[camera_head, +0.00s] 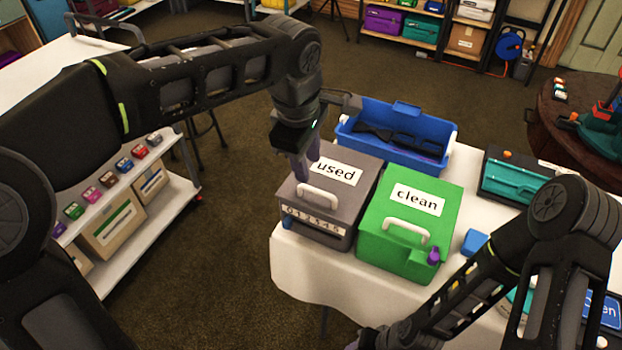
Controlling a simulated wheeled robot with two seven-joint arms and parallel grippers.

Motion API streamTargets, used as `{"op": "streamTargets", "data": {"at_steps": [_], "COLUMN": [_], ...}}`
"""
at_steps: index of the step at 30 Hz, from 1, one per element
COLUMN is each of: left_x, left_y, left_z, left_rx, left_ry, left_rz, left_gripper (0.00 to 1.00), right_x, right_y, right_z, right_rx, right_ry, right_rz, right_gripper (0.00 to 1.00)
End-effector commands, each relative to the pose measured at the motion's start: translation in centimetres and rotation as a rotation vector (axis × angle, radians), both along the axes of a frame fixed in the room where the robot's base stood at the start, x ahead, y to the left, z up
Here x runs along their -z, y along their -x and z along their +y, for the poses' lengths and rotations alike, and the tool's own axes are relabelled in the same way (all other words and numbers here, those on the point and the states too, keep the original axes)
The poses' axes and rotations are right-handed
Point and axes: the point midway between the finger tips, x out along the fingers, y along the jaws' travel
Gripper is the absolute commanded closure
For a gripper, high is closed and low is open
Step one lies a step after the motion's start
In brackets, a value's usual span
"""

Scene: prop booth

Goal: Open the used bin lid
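The grey used bin (350,203) stands on the white-covered table, its lid down, with a "used" label and a white handle (318,196) on top. A strip of digits is on its front. My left gripper (306,168) points down over the back left part of the lid, behind the handle. Its fingers overlap in the picture, so I cannot tell their gap or whether they touch the lid. My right arm comes in from the right, low over the table's front; its gripper (366,343) is mostly cut off by the bottom edge.
The green clean bin (384,247) stands right beside the used bin, its lid down. A blue tray (446,147) with dark items is behind them. A teal case (515,180) and a small blue block (474,241) are to the right. Shelving (185,180) stands at left.

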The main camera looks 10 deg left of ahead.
Motion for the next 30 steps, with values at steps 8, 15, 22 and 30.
{"op": "streamTargets", "data": {"at_steps": [8,15,22,30], "left_x": [3.0,6.5,7.5,7.5], "left_y": [-0.5,-1.2,-1.4,-1.4], "left_z": [-0.1,-0.4,-0.4,-0.4], "left_rx": [0.001,0.000,0.000,0.000], "left_ry": [-0.002,-0.001,0.000,0.000], "left_rz": [0.003,0.004,0.000,0.000], "left_gripper": [0.68,0.68,0.68,0.75], "right_x": [0.0,-0.1,-0.1,-0.1], "right_y": [0.0,0.0,0.0,0.0], "right_z": [0.0,0.0,0.0,0.0], "right_rx": [0.000,0.000,0.000,0.000], "right_ry": [0.000,0.000,0.000,0.000], "right_rz": [0.000,0.000,0.000,0.000], "right_gripper": [0.64,0.64,0.64,0.64]}}
